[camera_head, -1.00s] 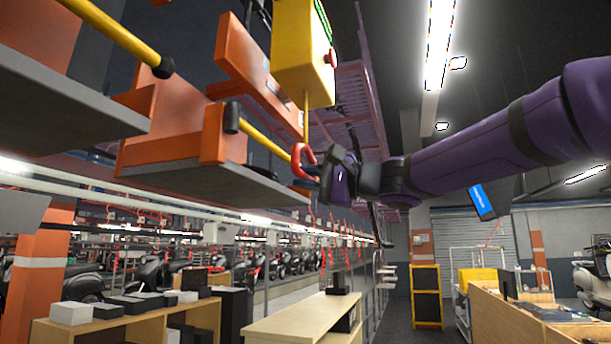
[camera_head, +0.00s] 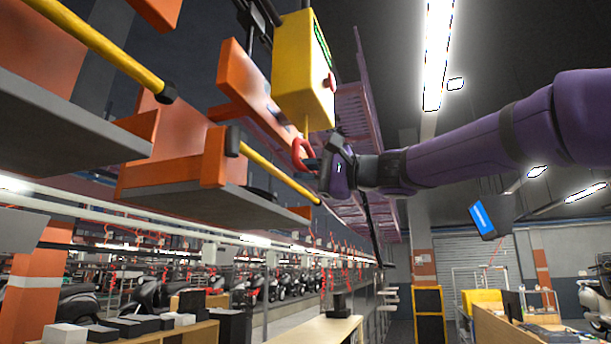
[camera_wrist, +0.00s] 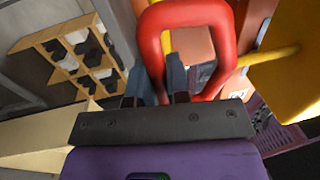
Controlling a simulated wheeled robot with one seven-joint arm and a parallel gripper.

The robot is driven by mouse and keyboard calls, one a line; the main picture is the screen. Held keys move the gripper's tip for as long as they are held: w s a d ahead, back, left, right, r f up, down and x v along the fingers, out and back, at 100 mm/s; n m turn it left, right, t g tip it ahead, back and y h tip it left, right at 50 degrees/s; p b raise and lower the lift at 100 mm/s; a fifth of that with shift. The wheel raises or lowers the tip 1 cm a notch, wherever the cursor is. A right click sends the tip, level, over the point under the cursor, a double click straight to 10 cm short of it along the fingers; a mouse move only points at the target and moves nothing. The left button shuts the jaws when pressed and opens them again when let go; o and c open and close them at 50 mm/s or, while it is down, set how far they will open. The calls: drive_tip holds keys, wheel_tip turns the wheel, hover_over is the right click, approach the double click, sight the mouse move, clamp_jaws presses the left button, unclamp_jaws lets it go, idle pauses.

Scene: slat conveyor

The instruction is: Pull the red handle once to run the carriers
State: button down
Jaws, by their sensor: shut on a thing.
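The red handle (camera_head: 302,152) is a loop hanging on a yellow rod below a yellow control box (camera_head: 303,70). In the wrist view the red handle (camera_wrist: 226,42) fills the upper middle, close in front of my gripper. My gripper (camera_head: 316,164) reaches in from the right and is shut on the lower part of the handle. In the wrist view the two fingers of my gripper (camera_wrist: 163,80) meet the loop's lower left part; the exact contact is partly hidden. The carriers (camera_head: 185,172) are orange with grey platforms, hanging at the left.
Yellow bars with black ends (camera_head: 105,50) lie across the carriers, near the handle. A pale cabinet (camera_head: 315,332) stands below. A hanging screen (camera_head: 487,217) is at the right. Open air lies below my gripper.

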drive_tip(key=c, duration=1.1)
unclamp_jaws()
drive_tip(key=shift+v, duration=4.55)
